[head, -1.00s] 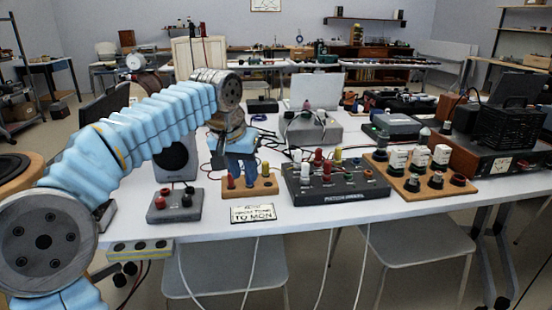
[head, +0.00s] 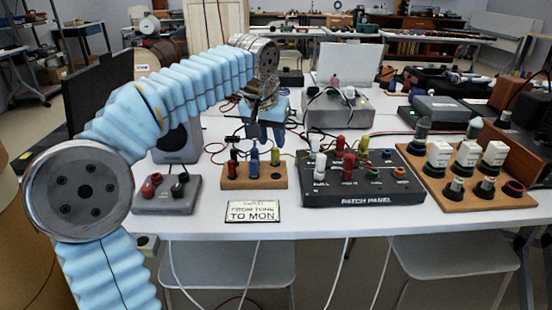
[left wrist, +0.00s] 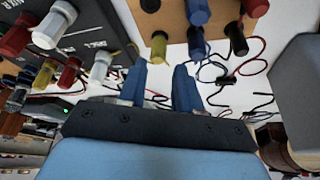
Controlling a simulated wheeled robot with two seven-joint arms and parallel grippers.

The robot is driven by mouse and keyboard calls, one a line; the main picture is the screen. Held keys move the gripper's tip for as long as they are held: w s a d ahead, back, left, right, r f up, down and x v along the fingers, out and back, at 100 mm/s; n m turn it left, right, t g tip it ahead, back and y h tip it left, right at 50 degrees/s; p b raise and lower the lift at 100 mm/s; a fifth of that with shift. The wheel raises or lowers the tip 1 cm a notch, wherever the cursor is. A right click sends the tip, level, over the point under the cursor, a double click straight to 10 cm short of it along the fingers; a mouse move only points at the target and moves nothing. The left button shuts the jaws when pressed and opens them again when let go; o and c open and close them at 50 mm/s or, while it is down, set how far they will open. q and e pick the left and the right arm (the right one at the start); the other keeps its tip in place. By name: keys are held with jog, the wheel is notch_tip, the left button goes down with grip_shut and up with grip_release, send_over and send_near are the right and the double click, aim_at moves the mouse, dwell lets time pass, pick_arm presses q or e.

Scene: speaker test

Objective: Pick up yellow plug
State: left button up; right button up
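In the left wrist view the fingers (left wrist: 160,68) are apart and empty, and the yellow plug (left wrist: 158,45) shows just beyond the gap between the tips. Another yellow plug (head: 364,144) stands on the dark patch panel (head: 350,199). My right gripper is not in view.
A grey box with red and black posts (head: 165,204) stands left of the block. A "TO MON" card (head: 252,211) lies in front. A wooden board with several knobs (head: 468,204) is at right. Loose cables lie behind the block.

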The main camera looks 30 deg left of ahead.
aim_at(275, 149)
pick_arm(q)
jog(key=x, duration=0.5)
jog(key=shift+d+f, duration=0.15)
jog(key=shift+f, duration=0.1)
grip_shut()
